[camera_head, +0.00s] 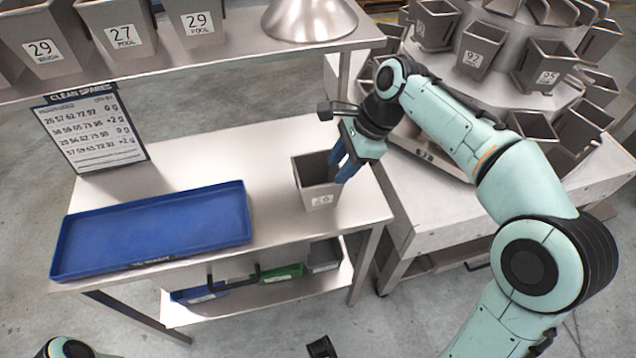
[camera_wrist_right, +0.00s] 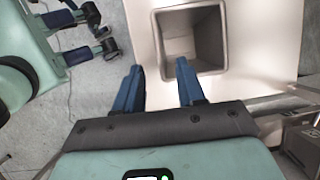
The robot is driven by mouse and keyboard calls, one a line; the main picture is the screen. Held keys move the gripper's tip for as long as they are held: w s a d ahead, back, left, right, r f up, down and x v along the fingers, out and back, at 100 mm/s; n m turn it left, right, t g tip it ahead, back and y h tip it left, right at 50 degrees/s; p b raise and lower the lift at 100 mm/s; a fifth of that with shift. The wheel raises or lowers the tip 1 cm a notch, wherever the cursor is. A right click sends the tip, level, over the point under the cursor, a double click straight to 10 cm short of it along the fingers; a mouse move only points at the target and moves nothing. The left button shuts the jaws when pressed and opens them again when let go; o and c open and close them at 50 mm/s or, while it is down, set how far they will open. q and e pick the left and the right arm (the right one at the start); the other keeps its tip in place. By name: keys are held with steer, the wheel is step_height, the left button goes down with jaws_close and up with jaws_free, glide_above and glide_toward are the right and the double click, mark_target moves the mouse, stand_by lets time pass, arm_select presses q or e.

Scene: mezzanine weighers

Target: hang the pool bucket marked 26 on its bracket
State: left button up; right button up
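The pool bucket marked 26 (camera_head: 317,196) is a grey, open-topped square bucket. It stands upright at the right end of the metal bench (camera_head: 275,150). My right gripper (camera_head: 340,172) is at its right rim, blue fingers pointing down. In the right wrist view the gripper (camera_wrist_right: 158,75) is open, with a clear gap between the fingers. One finger overlaps the near rim of the empty bucket (camera_wrist_right: 190,40); I cannot tell whether it touches. The weigher (camera_head: 480,85) carries numbered buckets in a ring; the bracket for 26 cannot be made out.
A blue tray (camera_head: 155,228) lies empty at the bench's left, before a "Clean spares" sign (camera_head: 95,128). An upper shelf (camera_head: 255,50) holds buckets 29, 27 and 29 and a metal cone (camera_head: 310,18). Small bins (camera_head: 283,273) sit below. A grey plinth (camera_head: 440,215) supports the weigher.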

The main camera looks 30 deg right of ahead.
mark_target(321, 198)
steer(key=b+x, duration=0.2)
steer(key=x, duration=0.8)
steer(key=shift+f, duration=0.4)
jaws_close()
